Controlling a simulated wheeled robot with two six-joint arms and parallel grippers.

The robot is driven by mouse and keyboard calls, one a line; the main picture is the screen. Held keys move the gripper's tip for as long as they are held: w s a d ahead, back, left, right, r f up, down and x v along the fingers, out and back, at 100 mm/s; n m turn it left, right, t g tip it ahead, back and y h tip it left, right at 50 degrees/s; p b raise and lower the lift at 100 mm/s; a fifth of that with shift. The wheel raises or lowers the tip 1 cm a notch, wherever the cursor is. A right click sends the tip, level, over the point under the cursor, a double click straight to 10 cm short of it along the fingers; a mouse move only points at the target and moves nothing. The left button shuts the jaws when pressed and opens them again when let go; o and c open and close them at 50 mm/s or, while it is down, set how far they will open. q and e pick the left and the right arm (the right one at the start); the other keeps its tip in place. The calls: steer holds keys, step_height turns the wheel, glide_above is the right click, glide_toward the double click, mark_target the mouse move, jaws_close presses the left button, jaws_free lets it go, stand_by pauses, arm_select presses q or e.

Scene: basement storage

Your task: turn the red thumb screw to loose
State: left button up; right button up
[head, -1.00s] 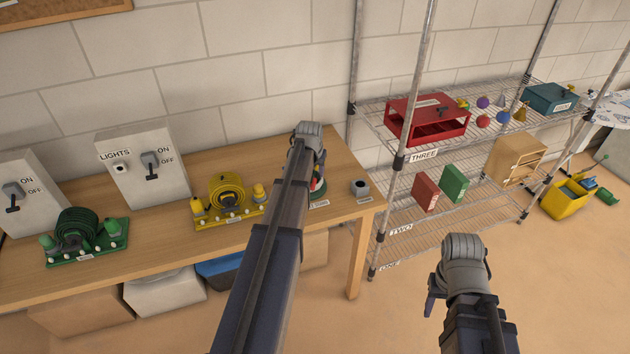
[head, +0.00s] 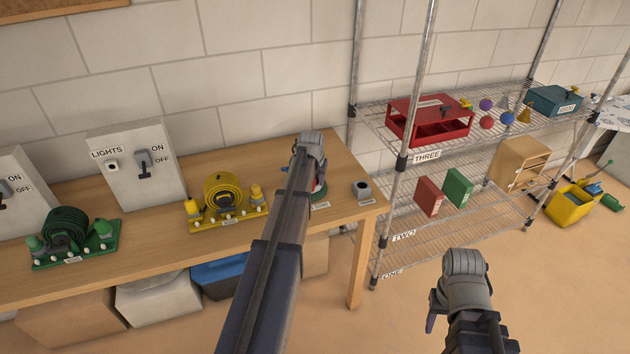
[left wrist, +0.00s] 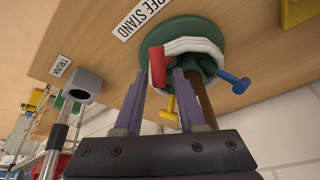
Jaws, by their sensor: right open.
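The red thumb screw (left wrist: 157,68) sits on the near side of the tree stand's white ring in the left wrist view. The stand (left wrist: 203,28) has a round green base on the table, with a blue screw (left wrist: 234,83), a yellow screw (left wrist: 169,110) and a brown rod in it. My left gripper (left wrist: 160,82) is open, its purple fingers apart on either side of the red screw's near end; contact cannot be told. In the head view my left arm hides most of the stand (head: 321,192). My right gripper (head: 433,312) is open and empty, away from the table.
A grey trunk holder (head: 362,189) stands near the table's right end. Yellow (head: 246,215) and green (head: 103,247) hose sets and switch boxes (head: 140,165) are to the left. A wire shelf (head: 455,143) stands to the right.

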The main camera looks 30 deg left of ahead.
arm_select(q)
jaws_close()
